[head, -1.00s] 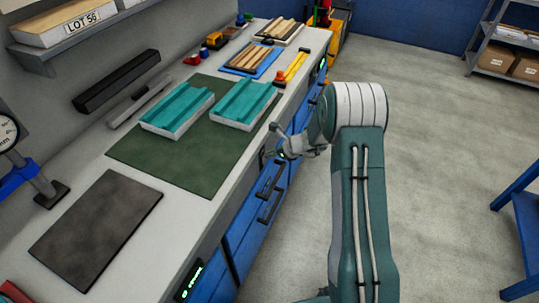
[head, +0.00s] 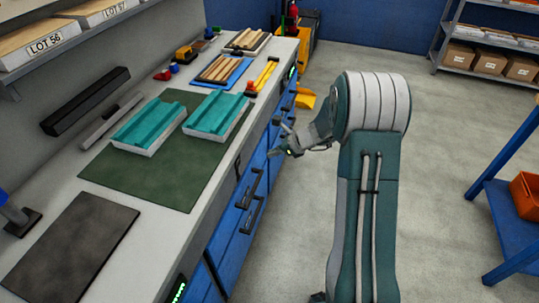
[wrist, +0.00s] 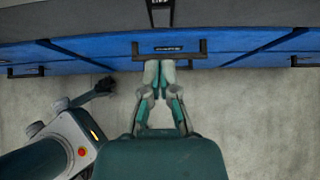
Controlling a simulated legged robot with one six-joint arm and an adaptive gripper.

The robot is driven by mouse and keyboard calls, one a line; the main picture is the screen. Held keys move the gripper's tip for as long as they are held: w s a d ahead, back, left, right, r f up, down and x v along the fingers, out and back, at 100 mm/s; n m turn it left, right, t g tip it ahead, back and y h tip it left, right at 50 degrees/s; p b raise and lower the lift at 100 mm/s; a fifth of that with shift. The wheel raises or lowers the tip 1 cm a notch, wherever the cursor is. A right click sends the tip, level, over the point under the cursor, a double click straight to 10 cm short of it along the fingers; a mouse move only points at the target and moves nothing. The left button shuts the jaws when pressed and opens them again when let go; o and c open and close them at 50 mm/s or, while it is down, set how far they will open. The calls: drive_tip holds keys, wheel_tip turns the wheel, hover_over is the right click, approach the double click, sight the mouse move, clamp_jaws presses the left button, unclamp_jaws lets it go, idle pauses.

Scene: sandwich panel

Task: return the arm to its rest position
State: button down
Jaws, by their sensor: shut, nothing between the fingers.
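My arm stands bent in the head view, its big elbow joint on the right and its forearm pointing left toward the workbench. My gripper (head: 277,152) hangs just in front of the blue drawer fronts, below the bench top's edge. In the wrist view my gripper (wrist: 160,66) is shut with its fingertips together and nothing between them. Its tips overlap the lower edge of a black drawer handle (wrist: 190,49) in the picture; I cannot tell whether they touch it.
The workbench (head: 160,225) fills the left side, with two teal-topped blocks (head: 217,113) on a green mat (head: 175,180) and a dark plate (head: 75,245). Blue drawers (head: 238,220) with protruding handles line its front. Floor (head: 445,120) right of my arm is clear up to a blue frame (head: 515,230).

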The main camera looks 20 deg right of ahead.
drive_tip(key=shift+d, duration=0.1)
drive_tip(key=s+a+r+n+g+h, duration=0.1)
drive_tip(key=s+a+r+n, duration=0.3)
drive_tip(key=s+r+n, duration=0.3)
drive_tip(key=s+a+r+n+g+h, duration=0.1)
drive_tip(key=s+a+r+n, duration=0.4)
drive_tip(key=r, duration=0.3)
drive_tip(key=s+d+r+n+t+h, duration=0.1)
drive_tip(key=s+r+n+h, duration=0.2)
drive_tip(key=s+n, duration=0.3)
drive_tip(key=s+d+r+n+t+h, duration=0.1)
drive_tip(key=s+n, duration=0.6)
drive_tip(key=s, duration=0.7)
wheel_tip(320, 180, up, 3)
drive_tip(key=shift+s+d+f+h, duration=0.15)
drive_tip(key=shift+s+h, duration=0.1)
drive_tip(key=shift+h, duration=0.65)
